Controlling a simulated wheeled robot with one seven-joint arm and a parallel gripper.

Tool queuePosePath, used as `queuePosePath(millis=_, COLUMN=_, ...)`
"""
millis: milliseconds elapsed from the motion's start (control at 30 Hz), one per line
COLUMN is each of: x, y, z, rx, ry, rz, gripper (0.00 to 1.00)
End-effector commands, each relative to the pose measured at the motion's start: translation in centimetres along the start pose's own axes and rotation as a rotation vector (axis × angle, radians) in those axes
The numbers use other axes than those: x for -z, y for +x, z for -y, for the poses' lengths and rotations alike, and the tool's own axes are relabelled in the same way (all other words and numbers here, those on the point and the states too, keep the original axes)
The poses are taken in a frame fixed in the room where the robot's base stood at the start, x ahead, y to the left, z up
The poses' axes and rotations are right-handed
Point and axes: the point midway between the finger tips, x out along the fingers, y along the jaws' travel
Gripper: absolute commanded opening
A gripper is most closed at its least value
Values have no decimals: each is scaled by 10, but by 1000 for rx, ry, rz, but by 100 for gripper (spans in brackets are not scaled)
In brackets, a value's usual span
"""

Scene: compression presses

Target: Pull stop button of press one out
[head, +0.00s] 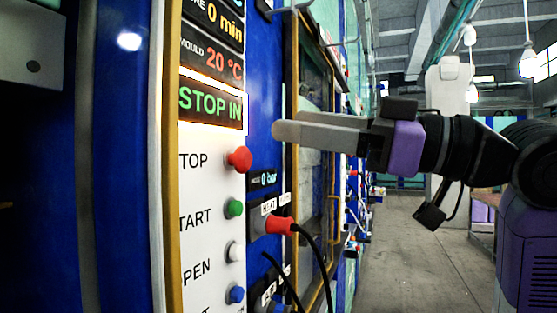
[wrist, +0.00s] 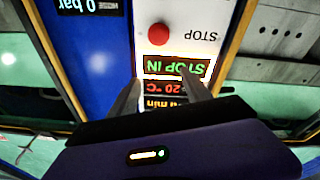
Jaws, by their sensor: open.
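The red stop button (head: 239,159) sticks out of the white control panel (head: 205,230) beside the word STOP, whose first letter is cut off. The display (head: 210,102) above it reads STOP IN in green. My gripper (head: 280,131) is open and empty, in front of the panel, up and right of the button in the head view. In the wrist view, which is upside down, the red button (wrist: 158,29) lies beyond my two fingertips (wrist: 160,88), apart from them. The fingers overlap the display area there.
Below the stop button are green (head: 234,208), white (head: 234,251) and blue (head: 236,295) buttons. A red plug (head: 281,226) with a black cable sits right of the panel, under a 0 bar display (head: 263,180). An aisle (head: 405,250) is open at right.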

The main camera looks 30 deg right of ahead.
Motion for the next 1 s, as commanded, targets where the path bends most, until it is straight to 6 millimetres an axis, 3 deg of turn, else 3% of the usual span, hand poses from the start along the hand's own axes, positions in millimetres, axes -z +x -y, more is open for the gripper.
queuePosePath(millis=100, x=-24, y=-1, z=11, rx=52, ry=25, rz=93, gripper=57)
queuePosePath(millis=233, x=-38, y=-2, z=16, rx=72, ry=30, rz=148, gripper=57)
queuePosePath(millis=367, x=-41, y=6, z=16, rx=72, ry=31, rz=159, gripper=57)
queuePosePath(millis=800, x=-50, y=66, z=19, rx=69, ry=31, rz=157, gripper=57)
queuePosePath(millis=1000, x=-52, y=74, z=20, rx=68, ry=30, rz=156, gripper=57)
